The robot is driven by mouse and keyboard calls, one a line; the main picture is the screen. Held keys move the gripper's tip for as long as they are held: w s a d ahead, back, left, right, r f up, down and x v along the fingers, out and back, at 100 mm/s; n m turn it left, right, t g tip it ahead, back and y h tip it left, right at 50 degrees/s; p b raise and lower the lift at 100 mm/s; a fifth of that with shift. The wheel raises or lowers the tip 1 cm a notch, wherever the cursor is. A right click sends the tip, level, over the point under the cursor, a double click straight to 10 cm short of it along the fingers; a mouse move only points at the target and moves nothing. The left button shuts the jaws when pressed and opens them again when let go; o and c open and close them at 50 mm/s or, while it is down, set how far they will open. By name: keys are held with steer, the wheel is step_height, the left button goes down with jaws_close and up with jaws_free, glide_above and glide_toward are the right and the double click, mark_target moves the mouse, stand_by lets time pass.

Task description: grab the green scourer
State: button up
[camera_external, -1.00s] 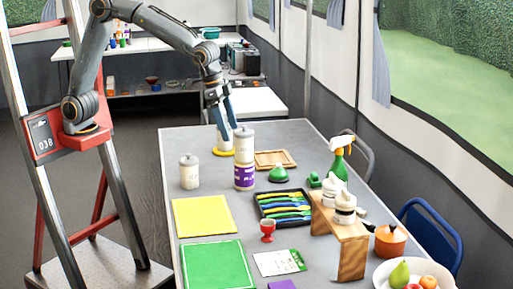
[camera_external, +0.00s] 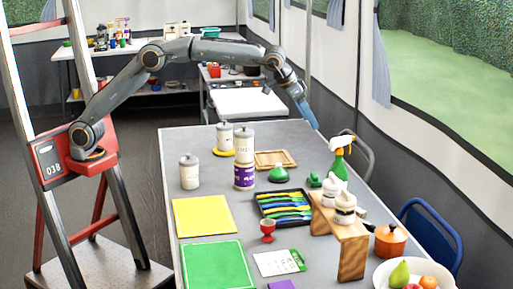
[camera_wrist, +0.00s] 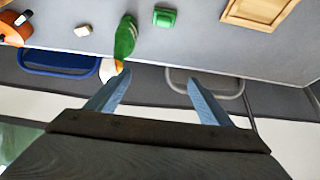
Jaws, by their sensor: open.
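Two small green objects lie on the grey table: a domed one (camera_external: 279,174) beside the wooden tray and a smaller one (camera_external: 314,180) by the spray bottle. I cannot tell for sure which is the scourer. In the wrist view a blocky green object (camera_wrist: 164,17) lies at the top, between the spray bottle and the wooden tray; it looks like the smaller one. My gripper (camera_external: 314,124) is above the table's far right edge, apart from both. Its blue fingers (camera_wrist: 156,82) are open with nothing between them.
A green spray bottle (camera_external: 340,165) stands near the right edge, its white nozzle close to my left finger in the wrist view. The wooden tray (camera_external: 291,158), cutlery tray (camera_external: 259,212), wooden bench (camera_external: 352,257) and canisters (camera_external: 190,182) are around. Chairs (camera_external: 428,232) stand beyond the edge.

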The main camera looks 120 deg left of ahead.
glide_toward(314, 174)
step_height(314, 174, down, 2)
steer(key=a, duration=0.2)
steer(key=x, duration=0.8)
steer(key=shift+w+d+f, duration=0.1)
steer(key=shift+w+d, duration=0.25)
steer(key=shift+w, duration=0.05)
steer(key=c, duration=1.1)
